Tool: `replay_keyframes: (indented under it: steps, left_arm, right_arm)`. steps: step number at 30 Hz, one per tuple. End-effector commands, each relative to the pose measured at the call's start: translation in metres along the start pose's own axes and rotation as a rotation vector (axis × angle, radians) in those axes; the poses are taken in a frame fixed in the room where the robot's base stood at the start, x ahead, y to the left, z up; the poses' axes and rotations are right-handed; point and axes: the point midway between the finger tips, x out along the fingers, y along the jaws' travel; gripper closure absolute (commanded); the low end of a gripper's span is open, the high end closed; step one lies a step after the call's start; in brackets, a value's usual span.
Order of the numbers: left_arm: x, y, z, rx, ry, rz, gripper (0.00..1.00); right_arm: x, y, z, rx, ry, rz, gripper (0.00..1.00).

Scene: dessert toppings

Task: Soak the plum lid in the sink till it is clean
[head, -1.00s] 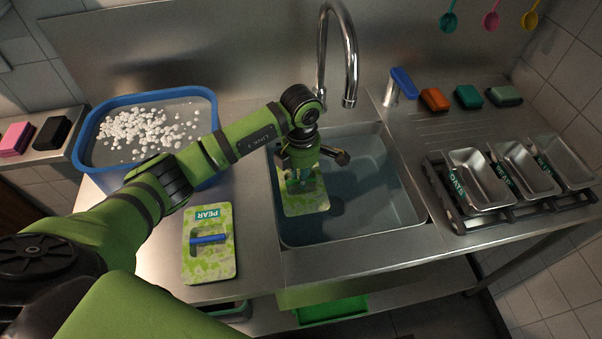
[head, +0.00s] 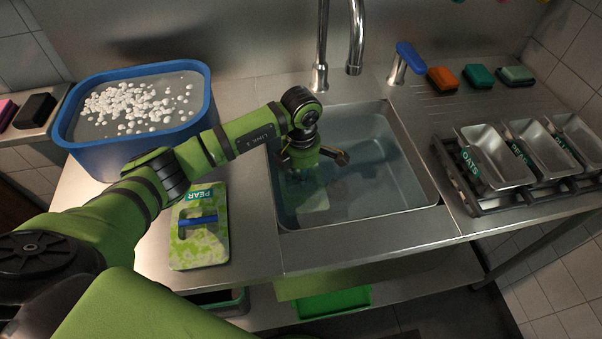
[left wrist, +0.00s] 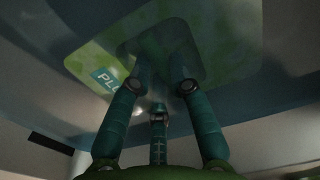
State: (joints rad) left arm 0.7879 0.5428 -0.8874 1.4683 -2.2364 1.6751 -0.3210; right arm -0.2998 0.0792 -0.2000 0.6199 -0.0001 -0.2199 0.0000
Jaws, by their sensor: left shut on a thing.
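The plum lid (head: 312,203) is in the left part of the sink (head: 408,208), dim and blurred under the water. In the left wrist view the lid (left wrist: 232,30) is a rounded plate with green patches and a teal label whose visible letters begin "PL". My left gripper (head: 301,176) points down into the sink, its fingers in the water and shut on the lid. The fingers also show in the left wrist view (left wrist: 160,88); the handle between them is hard to make out. My right gripper is not in view.
A green-patched pear lid (head: 200,249) with a blue handle lies on the counter left of the sink. A blue tub (head: 120,160) of water with white bits stands behind it. The faucet (head: 357,40) rises behind the sink. Metal trays (head: 490,172) stand in a rack at right.

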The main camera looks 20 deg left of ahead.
Motion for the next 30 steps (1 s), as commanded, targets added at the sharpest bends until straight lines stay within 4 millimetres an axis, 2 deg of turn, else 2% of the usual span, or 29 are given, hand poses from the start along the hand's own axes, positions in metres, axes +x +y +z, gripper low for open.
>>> replay_keyframes:
  steps: [3,12,28,29,30]
  left_arm:
    - [0.013,0.001,0.000,0.000,0.000,0.001,1.00]
    - [0.033,0.001,0.000,-0.001,0.000,0.001,1.00]
    - [0.038,0.000,0.000,-0.001,0.000,0.000,1.00]
    - [0.038,0.000,0.000,-0.001,0.000,0.000,0.68]
    - [0.038,0.000,0.000,-0.001,0.000,0.000,0.53]
  right_arm:
    - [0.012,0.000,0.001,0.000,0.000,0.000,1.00]
    - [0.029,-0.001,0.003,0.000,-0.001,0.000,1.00]
    - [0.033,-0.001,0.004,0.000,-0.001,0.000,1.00]
    - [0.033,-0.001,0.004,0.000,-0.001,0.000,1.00]
    - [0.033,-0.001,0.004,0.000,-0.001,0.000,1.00]
